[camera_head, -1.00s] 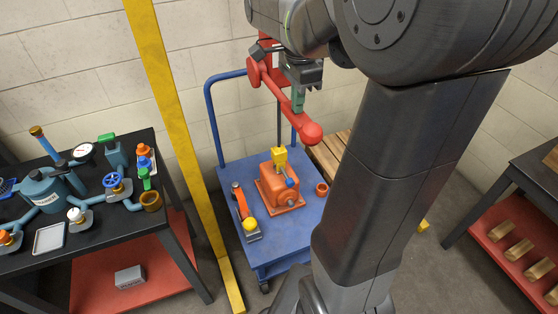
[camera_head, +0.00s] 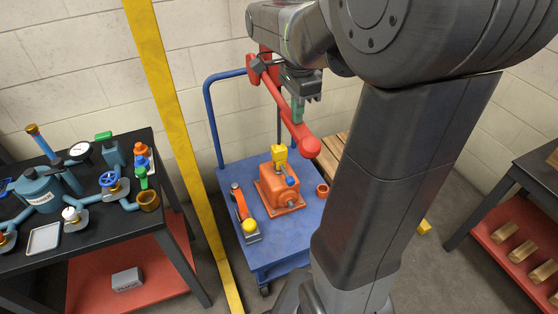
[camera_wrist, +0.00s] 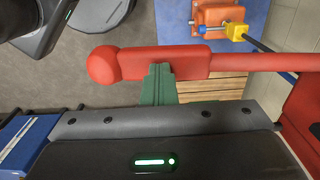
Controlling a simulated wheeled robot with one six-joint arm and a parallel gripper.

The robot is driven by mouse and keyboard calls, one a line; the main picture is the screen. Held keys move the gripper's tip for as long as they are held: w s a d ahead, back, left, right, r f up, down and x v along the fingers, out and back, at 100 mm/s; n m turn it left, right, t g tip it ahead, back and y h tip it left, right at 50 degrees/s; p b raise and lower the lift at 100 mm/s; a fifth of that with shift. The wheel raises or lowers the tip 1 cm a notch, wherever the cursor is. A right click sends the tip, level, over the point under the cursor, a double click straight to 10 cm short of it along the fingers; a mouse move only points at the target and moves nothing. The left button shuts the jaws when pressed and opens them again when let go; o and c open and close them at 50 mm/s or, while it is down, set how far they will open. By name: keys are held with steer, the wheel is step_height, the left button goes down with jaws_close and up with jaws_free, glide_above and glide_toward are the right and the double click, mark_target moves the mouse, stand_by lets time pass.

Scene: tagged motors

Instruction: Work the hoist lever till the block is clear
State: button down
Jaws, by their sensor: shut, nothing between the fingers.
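The red hoist lever (camera_head: 279,101) slants down to a ball-shaped end (camera_head: 309,146); in the wrist view the lever (camera_wrist: 205,60) runs across the upper middle. My gripper (camera_head: 297,115) is shut and empty, its green fingertips (camera_wrist: 157,75) together against the lever near the ball, not around it. The orange motor block (camera_head: 280,188) is on or just above the blue cart; I cannot tell if there is a gap. A yellow piece (camera_head: 279,153) sits on its top, below the hoist. The block (camera_wrist: 209,14) shows partly at the top of the wrist view.
The blue cart (camera_head: 277,248) also carries a red tool with a yellow knob (camera_head: 249,225) and a small orange cup (camera_head: 322,190). A yellow post (camera_head: 180,120) stands left of it. A black bench (camera_head: 100,250) is at left, a wooden pallet (camera_head: 330,158) behind.

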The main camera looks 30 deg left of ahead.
steer(key=shift+f+b, duration=0.55)
steer(key=shift+f, duration=0.8)
steer(key=shift+w+a+f+b, duration=0.15)
steer(key=shift+f+b, duration=0.2)
steer(key=shift+f, duration=0.2)
steer(key=shift+w+a+f+b, duration=0.15)
steer(key=shift+f+b, duration=0.2)
steer(key=shift+f, duration=0.25)
steer(key=shift+w+a+f+b, duration=0.15)
steer(key=shift+f+b, duration=0.2)
steer(key=shift+f, duration=0.2)
steer(key=shift+s, duration=0.1)
step_height(320, 180, up, 17)
steer(key=p, duration=1.5)
